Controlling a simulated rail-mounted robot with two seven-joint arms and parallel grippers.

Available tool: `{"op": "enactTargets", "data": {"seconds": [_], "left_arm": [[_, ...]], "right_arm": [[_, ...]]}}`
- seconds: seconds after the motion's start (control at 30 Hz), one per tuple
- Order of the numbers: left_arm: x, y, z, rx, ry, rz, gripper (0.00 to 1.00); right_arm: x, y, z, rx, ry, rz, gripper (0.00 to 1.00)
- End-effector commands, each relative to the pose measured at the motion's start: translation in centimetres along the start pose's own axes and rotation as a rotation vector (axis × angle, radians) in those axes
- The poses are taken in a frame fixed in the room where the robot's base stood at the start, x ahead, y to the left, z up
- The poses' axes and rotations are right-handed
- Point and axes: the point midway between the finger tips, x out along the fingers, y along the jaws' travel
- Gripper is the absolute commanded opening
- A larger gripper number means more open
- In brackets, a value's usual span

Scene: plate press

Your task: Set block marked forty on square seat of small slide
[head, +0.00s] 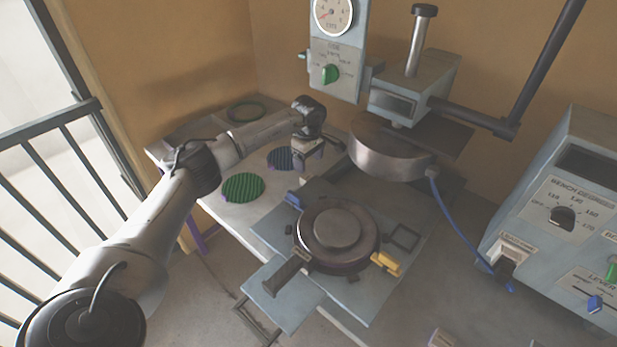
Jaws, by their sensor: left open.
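My left gripper (307,155) reaches in from the left, is open, and hangs over the right side of a dark blue ridged disc (280,158) on the white table. I cannot tell whether it touches anything. A dark square frame (402,237) lies on the grey-blue plate right of the round press bed (338,231); it looks like a square seat and appears empty. No marking of forty is readable. A small pale block (441,338) with a dark top is cut by the bottom edge; I cannot tell its marking. My right gripper is not in view.
The press head (388,150) hangs above the bed. A yellow part (386,263) juts from the bed. A control box (560,215) stands at right, with a blue cable (452,222).

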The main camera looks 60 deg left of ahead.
Motion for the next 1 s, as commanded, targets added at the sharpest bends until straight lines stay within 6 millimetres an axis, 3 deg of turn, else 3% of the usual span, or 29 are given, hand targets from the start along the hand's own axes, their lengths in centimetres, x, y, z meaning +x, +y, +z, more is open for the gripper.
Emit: {"op": "enactTargets", "data": {"seconds": [0.33,0.6,1.0], "left_arm": [[-0.2,0.0,-0.1,-0.001,-0.009,0.001,0.74],[-5.0,-0.1,-1.8,0.005,-0.149,0.001,0.74],[1.1,-0.2,-1.0,0.001,-0.152,-0.002,0.74]], "right_arm": [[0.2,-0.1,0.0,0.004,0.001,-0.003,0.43],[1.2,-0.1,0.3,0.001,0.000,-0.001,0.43],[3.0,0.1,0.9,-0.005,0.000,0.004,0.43]]}}
